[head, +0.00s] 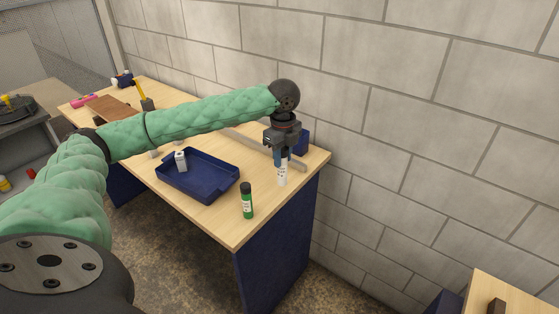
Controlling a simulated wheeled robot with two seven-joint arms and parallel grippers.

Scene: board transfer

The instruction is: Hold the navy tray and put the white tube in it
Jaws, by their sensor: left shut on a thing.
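The navy tray (212,190) lies on the wooden workbench, left of my left gripper. A small white and grey box (181,160) sits in its far left part. My left gripper (282,161) points down near the right end of the bench and is shut on the white tube (283,176). The tube is upright, with its upper end between the fingers. I cannot tell whether its lower end touches the bench. My right gripper is not in view.
A long grey bar (245,141) and a navy block (301,141) lie behind. Tools and a brown board (110,108) are at the far left end. A block wall runs along the back.

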